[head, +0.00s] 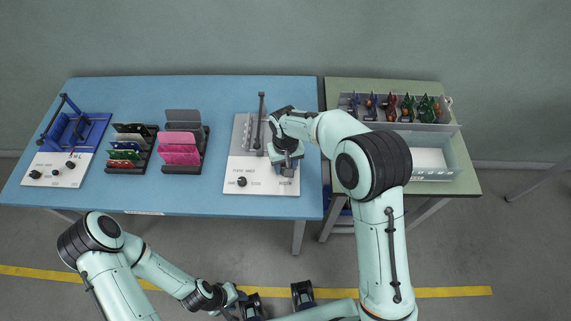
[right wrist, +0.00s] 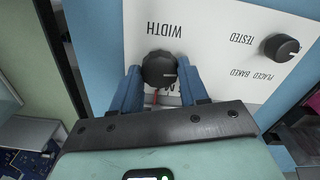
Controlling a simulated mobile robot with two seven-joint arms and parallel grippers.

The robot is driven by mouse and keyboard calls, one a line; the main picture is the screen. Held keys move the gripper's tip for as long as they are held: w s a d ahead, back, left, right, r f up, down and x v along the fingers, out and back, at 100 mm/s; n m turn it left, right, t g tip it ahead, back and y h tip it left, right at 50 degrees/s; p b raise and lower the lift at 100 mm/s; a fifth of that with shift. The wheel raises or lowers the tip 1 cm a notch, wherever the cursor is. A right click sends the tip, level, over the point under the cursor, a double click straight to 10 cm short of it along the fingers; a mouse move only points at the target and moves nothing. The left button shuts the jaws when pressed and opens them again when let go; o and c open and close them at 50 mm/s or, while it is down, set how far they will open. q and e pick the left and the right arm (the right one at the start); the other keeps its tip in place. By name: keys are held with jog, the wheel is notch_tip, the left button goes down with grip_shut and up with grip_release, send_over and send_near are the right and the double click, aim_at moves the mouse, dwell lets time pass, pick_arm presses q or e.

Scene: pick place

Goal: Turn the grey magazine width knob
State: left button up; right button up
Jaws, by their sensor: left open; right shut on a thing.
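The width knob (right wrist: 160,68) is round and dark with a pale pointer line. It sits on a white panel (right wrist: 210,20) beside the word WIDTH. My right gripper (right wrist: 158,80) has its blue fingers on either side of the knob and is shut on it. In the head view my right gripper (head: 288,168) is over the right part of the white panel (head: 262,176), and the knob is hidden there. The grey magazine unit (head: 242,132) stands behind the panel. My left gripper (head: 238,298) is open, low in front of the blue table.
A second dark knob (right wrist: 280,47) is on the same panel. On the blue table (head: 220,92) stand a blue unit (head: 72,130) and two racks of coloured boards (head: 128,150) (head: 182,150).

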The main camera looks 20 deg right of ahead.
jog(key=shift+r+m, duration=0.1)
jog(key=shift+m, duration=0.5)
jog(key=o, duration=1.1)
jog(key=shift+c, duration=0.2)
notch_tip(320, 180, up, 13)
jog(key=p, duration=0.1)
jog(key=shift+r, duration=0.2)
jog(key=shift+f, duration=0.1)
